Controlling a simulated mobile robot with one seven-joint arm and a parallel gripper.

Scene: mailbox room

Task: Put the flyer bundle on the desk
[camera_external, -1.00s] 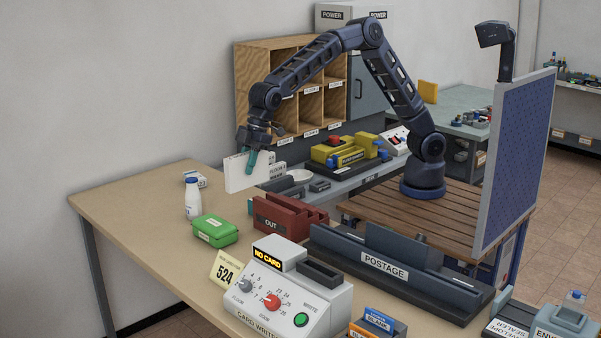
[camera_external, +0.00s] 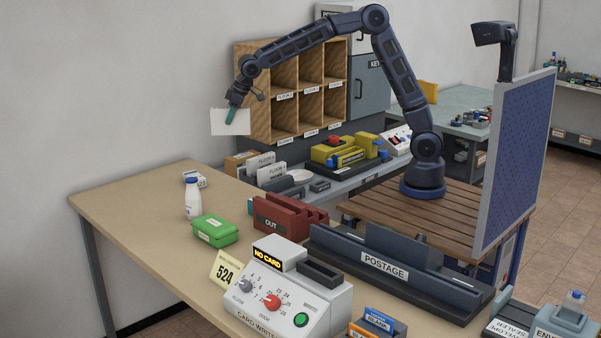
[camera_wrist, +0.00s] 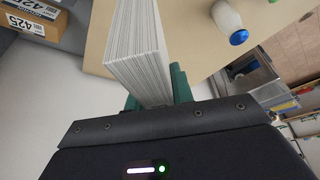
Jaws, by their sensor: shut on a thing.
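The flyer bundle (camera_external: 229,123) is a white stack of sheets, and its layered edges show in the wrist view (camera_wrist: 139,45). My gripper (camera_external: 232,113) is shut on the bundle with its green fingers. It holds the bundle in the air, left of the wooden pigeonholes in the external view. The tan desk (camera_external: 135,205) is below, and part of it shows at the top of the wrist view. The lower part of the bundle hangs clear of any surface.
On the desk stand a white bottle (camera_external: 193,198), a green box (camera_external: 214,230), a red OUT tray (camera_external: 285,217) and a card writer (camera_external: 285,300). The desk's left part is mostly clear. The wooden pigeonholes (camera_external: 285,118) stand behind, with labelled boxes (camera_external: 268,166) on the back counter.

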